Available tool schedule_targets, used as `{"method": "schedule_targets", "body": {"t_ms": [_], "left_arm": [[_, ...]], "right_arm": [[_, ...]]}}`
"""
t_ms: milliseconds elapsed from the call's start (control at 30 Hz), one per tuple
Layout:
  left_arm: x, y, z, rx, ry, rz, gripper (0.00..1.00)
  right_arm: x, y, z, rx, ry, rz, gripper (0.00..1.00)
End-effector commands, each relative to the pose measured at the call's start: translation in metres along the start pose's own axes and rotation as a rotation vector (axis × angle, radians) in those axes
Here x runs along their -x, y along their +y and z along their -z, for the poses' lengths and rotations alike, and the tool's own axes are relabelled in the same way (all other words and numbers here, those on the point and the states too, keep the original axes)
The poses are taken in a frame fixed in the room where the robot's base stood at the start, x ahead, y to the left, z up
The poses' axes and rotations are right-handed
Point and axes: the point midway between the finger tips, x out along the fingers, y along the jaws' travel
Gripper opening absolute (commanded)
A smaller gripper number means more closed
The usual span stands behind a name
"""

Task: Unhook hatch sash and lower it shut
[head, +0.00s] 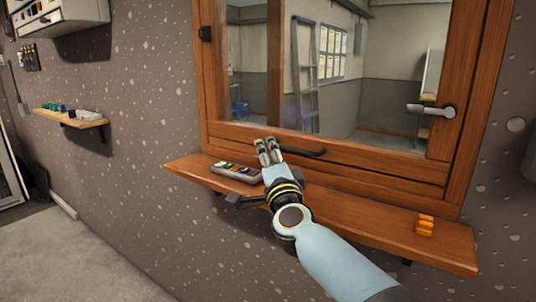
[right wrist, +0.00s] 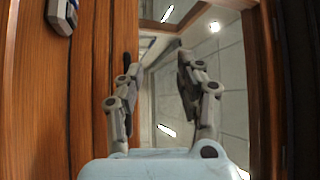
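The wooden hatch sash (head: 375,160) is set in the wall, with glass and a room visible beyond it. A black bar handle (head: 303,152) is on its lower rail. A silver lever handle (head: 432,109) is on its right side. My right gripper (head: 267,145) is by the left end of the black handle, over the shelf. Its fingers stand apart with nothing visible between them in the right wrist view (right wrist: 160,65). A dark bar beside the left finger there may be the handle. I cannot make out a hook. My left gripper is not in view.
A wooden shelf (head: 370,222) runs under the hatch. It carries a small fader panel (head: 236,172) at left and an orange object (head: 425,225) at right. A dark grey piece (head: 243,200) shows at its front edge. Another small shelf (head: 72,119) is at far left.

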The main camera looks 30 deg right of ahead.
Motion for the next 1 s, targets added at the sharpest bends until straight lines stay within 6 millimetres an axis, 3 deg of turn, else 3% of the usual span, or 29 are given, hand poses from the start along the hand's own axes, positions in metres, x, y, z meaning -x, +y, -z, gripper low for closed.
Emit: {"method": "schedule_targets", "body": {"t_ms": [100, 400, 833, 1000], "left_arm": [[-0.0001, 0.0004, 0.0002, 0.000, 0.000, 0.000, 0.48], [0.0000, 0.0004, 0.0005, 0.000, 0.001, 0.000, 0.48], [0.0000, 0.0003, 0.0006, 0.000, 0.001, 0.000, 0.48], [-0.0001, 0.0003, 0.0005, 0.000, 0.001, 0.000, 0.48]], "right_arm": [[0.0002, 0.0001, 0.0000, 0.000, 0.000, 0.000, 0.35], [0.0005, 0.0000, 0.0000, 0.000, 0.000, 0.000, 0.00], [0.0005, -0.0001, 0.0000, 0.000, 0.000, 0.000, 0.00], [0.0005, -0.0001, 0.0000, 0.000, 0.000, 0.000, 0.20]]}}
